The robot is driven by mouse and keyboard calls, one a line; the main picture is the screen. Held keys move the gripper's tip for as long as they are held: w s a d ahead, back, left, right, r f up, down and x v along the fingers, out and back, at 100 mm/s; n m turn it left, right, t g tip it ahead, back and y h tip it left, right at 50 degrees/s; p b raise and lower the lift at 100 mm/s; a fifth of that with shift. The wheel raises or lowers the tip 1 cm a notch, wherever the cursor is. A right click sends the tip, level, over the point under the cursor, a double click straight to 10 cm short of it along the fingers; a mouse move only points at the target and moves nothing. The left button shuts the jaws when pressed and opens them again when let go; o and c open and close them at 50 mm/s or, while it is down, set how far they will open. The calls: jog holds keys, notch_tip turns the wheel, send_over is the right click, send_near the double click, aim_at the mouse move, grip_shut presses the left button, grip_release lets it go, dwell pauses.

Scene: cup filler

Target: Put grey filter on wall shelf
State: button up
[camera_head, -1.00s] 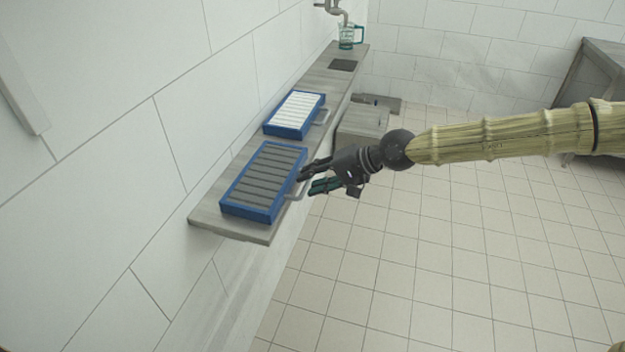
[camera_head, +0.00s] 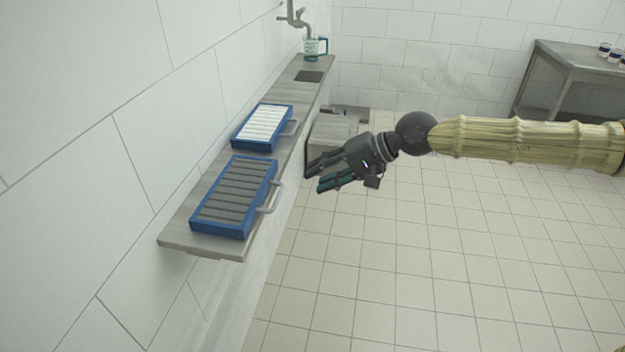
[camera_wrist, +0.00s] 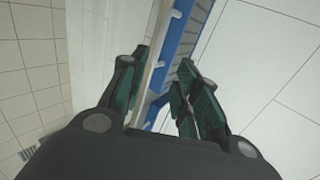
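The grey filter (camera_head: 234,198) is a blue-framed block with grey slats and a metal handle on its right side. It lies flat on the near end of the wall shelf (camera_head: 212,244). My gripper (camera_head: 314,176) is to the right of the filter, apart from its handle, over the floor side of the shelf. Its fingers are spread and empty. In the wrist view, my gripper (camera_wrist: 160,90) shows its fingers apart, with the blue edge of the grey filter (camera_wrist: 180,50) and its handle ahead between them.
A blue-framed filter with white slats (camera_head: 262,127) lies farther along the shelf. A glass mug (camera_head: 312,48) stands at the far end under a tap (camera_head: 298,18). A grey table (camera_head: 580,68) with small cups is at the back right.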

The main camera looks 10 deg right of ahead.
jog(key=shift+d+r, duration=0.2)
jog(key=shift+d, duration=0.1)
jog(key=shift+s, duration=0.1)
jog(key=s+a+f+g+h, duration=0.1)
jog(key=s+f+h, duration=0.1)
jog(key=s+f, duration=0.65)
jog(key=s+f+g+h, duration=0.1)
jog(key=s+f+h, duration=0.2)
jog(key=f, duration=1)
jog(key=s+a+f+g+h, duration=0.15)
jog(key=s+f, duration=0.35)
jog(key=f, duration=0.5)
jog(key=s+d+f+n+h, duration=0.1)
jog(key=s+d+f+h, duration=0.1)
jog(key=s+d+f, duration=0.4)
jog(key=s+d+f+n+h, duration=0.2)
jog(key=s+d+f, duration=0.5)
jog(key=s, duration=0.6)
jog(key=shift+s+d, duration=0.25)
jog(key=shift+d, duration=0.8)
